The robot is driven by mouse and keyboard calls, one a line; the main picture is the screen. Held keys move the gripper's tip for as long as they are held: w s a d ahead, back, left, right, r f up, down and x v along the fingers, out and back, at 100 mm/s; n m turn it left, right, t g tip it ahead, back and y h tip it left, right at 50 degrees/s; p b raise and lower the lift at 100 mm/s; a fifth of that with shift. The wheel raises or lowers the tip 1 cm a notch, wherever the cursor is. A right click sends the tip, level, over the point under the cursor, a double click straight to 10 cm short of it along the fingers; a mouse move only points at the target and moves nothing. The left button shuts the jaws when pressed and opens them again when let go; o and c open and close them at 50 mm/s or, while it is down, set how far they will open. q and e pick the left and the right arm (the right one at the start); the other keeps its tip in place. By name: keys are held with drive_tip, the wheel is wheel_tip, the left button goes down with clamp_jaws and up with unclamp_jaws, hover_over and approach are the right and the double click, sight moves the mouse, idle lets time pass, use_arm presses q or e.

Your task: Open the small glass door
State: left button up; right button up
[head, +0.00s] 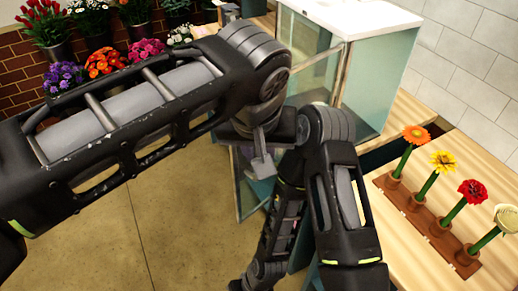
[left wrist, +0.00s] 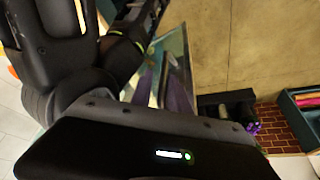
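The glass cabinet (head: 378,75) with a white top stands at the upper middle of the head view. A framed glass panel (head: 250,190) shows low behind my arms; it looks like the small glass door, but how far it is swung is unclear. A framed glass panel also shows in the left wrist view (left wrist: 180,70). My left gripper (head: 262,160) is in front of the cabinet, with one grey finger part visible; its opening and any contact with the door are hidden. My right arm bends down in front of the panel, and its gripper fingers are not visible.
A wooden counter (head: 412,245) at the right carries a brown holder (head: 428,222) with several upright flowers. Buckets of flowers (head: 105,62) stand by the brick wall at upper left. The floor (head: 170,220) at lower left is clear. My two arms are close together.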

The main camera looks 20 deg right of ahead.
use_arm(q)
drive_tip(key=v, duration=0.8)
drive_tip(key=shift+p, duration=0.4)
drive_tip(key=shift+f, duration=0.1)
